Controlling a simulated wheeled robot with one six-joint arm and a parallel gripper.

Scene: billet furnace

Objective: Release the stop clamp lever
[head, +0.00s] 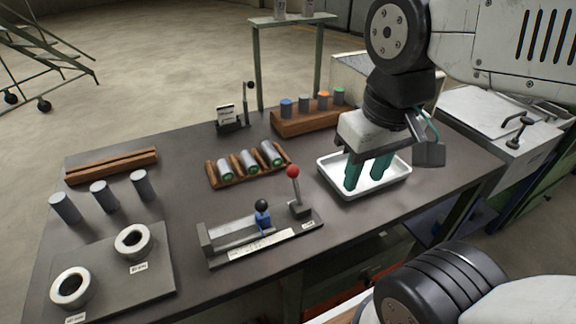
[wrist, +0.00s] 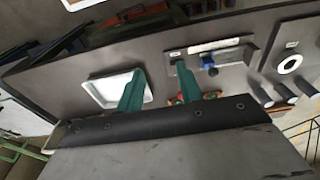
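A measuring fixture (head: 245,238) lies near the table's front edge. At its right end stands a lever with a red ball knob (head: 292,172), upright on a grey block (head: 299,209). A blue slider (head: 262,217) with a black knob sits on the fixture's rail; it also shows in the wrist view (wrist: 209,63). My gripper (head: 366,186) points down over the white tray, right of the red knob. Its two green fingers are apart with nothing between them. In the wrist view, my gripper's (wrist: 160,69) right finger partly covers a red part.
The white tray (head: 398,188) is below my gripper. Several short billets lie in a wooden rack (head: 213,177) behind the fixture. A wooden block (head: 284,124) with coloured-top cylinders stands at the back. Two rings (head: 72,288) and standing cylinders (head: 103,196) are at left.

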